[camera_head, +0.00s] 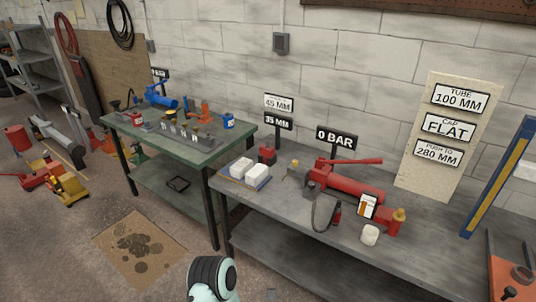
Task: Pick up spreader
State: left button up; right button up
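No thing in view carries a label that reads spreader. A small dark red tool (267,153) stands at the back left of the grey bench, beside signs reading 45 MM and 35 MM (278,113). It may be the spreader, but it is too small to be sure. A red hydraulic pump (345,186) with a long handle lies along the middle of the same bench, in front of a 0 BAR sign (336,141). A pale rounded link of my own arm shows at the bottom edge. Neither of my grippers is in view.
The grey bench (285,240) also holds white blocks on a blue tray (262,184) and a white cup-like piece (370,235). A green table (190,157) with small tools stands to the left. A stained cardboard sheet (115,258) lies on the floor.

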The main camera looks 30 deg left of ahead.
aim_at(266, 150)
jog(key=u, duration=1.25)
jog(key=z, duration=0.75)
jog(key=i+j+z, duration=0.1)
jog(key=j+z, duration=0.15)
jog(key=z, duration=0.15)
jog(key=j+z, duration=0.25)
jog(key=z, duration=0.15)
jog(key=j+z, duration=0.25)
jog(key=z, duration=0.15)
jog(key=j+z, duration=0.3)
jog(key=j, duration=0.25)
jog(key=k+j+z, duration=0.3)
jog(key=j, duration=0.2)
jog(key=i, duration=0.1)
